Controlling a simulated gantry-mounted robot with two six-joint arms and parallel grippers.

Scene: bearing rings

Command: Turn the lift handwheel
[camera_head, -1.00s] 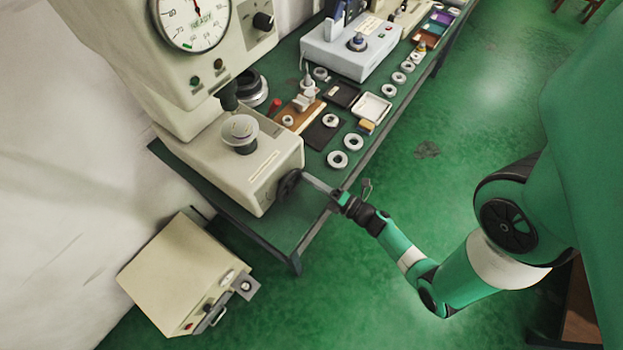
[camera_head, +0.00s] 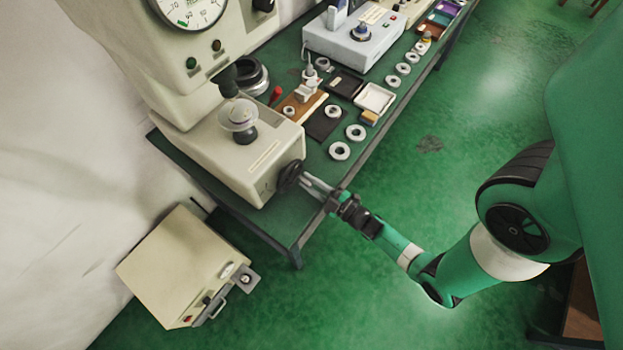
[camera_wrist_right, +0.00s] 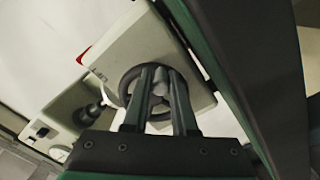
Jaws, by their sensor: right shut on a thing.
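The lift handwheel (camera_head: 289,177) is a dark spoked wheel on the front of the pale hardness tester (camera_head: 236,163). In the right wrist view the handwheel (camera_wrist_right: 157,88) lies straight ahead, between and behind my two fingers. My right gripper (camera_head: 306,182) reaches the wheel from the lower right and is shut on it. The right gripper (camera_wrist_right: 160,72) hides part of the rim and spokes in the wrist view. My left gripper is not in view.
A round anvil (camera_head: 238,116) stands on the tester below its dial. Several bearing rings (camera_head: 340,151) lie along the green bench. A grey instrument (camera_head: 352,45) stands farther back. A beige box (camera_head: 180,265) stands on the floor at lower left.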

